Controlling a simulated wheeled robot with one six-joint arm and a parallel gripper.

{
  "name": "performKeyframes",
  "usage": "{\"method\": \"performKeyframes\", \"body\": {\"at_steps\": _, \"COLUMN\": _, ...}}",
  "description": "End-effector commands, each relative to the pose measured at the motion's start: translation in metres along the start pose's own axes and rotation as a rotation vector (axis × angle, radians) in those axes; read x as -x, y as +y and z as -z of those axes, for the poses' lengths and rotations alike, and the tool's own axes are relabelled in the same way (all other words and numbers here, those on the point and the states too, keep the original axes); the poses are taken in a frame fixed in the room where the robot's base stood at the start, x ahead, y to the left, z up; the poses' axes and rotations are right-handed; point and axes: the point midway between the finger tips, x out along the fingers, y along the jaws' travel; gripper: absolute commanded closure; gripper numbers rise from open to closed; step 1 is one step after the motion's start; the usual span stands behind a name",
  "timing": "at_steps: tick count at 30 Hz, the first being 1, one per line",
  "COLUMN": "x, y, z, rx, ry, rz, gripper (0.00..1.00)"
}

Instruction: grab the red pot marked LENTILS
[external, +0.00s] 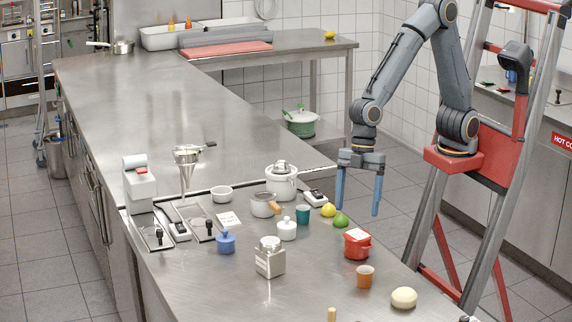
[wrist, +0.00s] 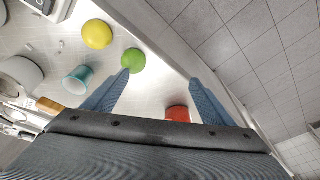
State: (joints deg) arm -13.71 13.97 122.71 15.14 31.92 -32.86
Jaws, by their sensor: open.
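The red pot (external: 357,244) stands on the steel counter near its right edge, with a pale label on its top; the lettering is too small to read. My gripper (external: 358,205) is open and empty, fingers pointing down, above and behind the pot near the counter's right edge. In the wrist view, part of the red pot (wrist: 178,113) shows between the blue fingers of my gripper (wrist: 163,84), low in the picture by the gripper body. The rest of the pot is hidden there.
A green lime (external: 341,220) and a yellow lemon (external: 328,210) lie just behind the pot. An orange cup (external: 365,277) stands in front of it, and a pale round ball (external: 404,298) lies front right. A teal cup (external: 303,214) and white pots stand left. Tiled floor lies right.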

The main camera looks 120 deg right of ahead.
Motion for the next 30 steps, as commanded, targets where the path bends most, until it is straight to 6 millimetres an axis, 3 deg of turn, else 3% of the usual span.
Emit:
{"method": "performKeyframes", "body": {"at_steps": 1, "x": 0.006, "y": -0.016, "z": 0.034, "rx": 0.084, "ry": 0.031, "rz": 0.016, "gripper": 0.22}}
{"method": "performKeyframes", "body": {"at_steps": 3, "x": 0.009, "y": -0.034, "z": 0.069, "rx": 0.182, "ry": 0.069, "rz": 0.034, "gripper": 0.22}}
{"method": "performKeyframes", "body": {"at_steps": 6, "x": 0.012, "y": -0.053, "z": 0.104, "rx": 0.284, "ry": 0.110, "rz": 0.049, "gripper": 0.22}}
{"method": "performKeyframes", "body": {"at_steps": 8, "x": 0.012, "y": -0.060, "z": 0.116, "rx": 0.318, "ry": 0.125, "rz": 0.054, "gripper": 0.22}}
{"method": "performKeyframes", "body": {"at_steps": 22, "x": -0.023, "y": -0.066, "z": 0.130, "rx": 0.338, "ry": 0.132, "rz": 0.056, "gripper": 0.22}}
{"method": "performKeyframes", "body": {"at_steps": 30, "x": -0.053, "y": -0.069, "z": 0.139, "rx": 0.336, "ry": 0.130, "rz": 0.057, "gripper": 0.22}}
